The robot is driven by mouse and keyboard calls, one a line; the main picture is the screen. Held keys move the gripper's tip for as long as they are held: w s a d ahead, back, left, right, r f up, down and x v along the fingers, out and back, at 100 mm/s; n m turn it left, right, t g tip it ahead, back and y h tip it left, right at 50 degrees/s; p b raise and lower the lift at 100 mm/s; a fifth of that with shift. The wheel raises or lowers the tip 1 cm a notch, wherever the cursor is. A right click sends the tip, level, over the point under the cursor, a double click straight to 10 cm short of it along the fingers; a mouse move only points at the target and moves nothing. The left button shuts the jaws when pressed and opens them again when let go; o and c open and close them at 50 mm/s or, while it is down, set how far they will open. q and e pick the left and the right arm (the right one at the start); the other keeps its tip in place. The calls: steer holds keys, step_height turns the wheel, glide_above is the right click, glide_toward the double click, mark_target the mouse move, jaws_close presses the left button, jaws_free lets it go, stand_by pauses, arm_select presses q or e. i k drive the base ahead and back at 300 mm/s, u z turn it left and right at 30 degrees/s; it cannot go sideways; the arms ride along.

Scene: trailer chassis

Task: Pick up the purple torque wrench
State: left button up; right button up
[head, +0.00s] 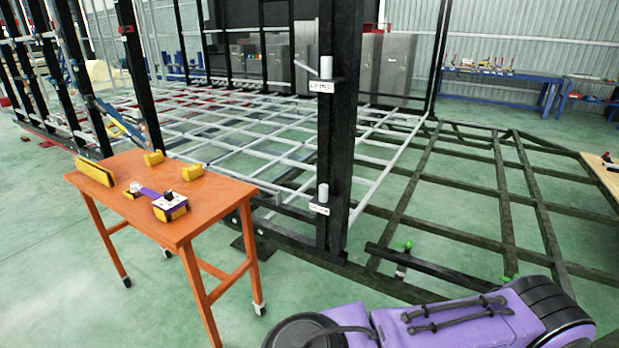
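The purple torque wrench (152,194) lies on the orange table (220,207) left of centre in the head view. It is small in the picture. A dark and yellow piece is at its left end, and a pale head with dark spots and a yellow block is at its right end. I cannot tell exactly where the wrench ends and the blocks begin. Neither of my grippers shows in the view. A purple and black part of my own body fills the bottom right, apart from the table.
Green floor is open at the left and front. Blue workbenches (500,75) stand far back.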

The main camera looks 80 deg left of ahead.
mark_target(137, 191)
steer(key=u, duration=4.2)
steer(key=i, duration=0.1)
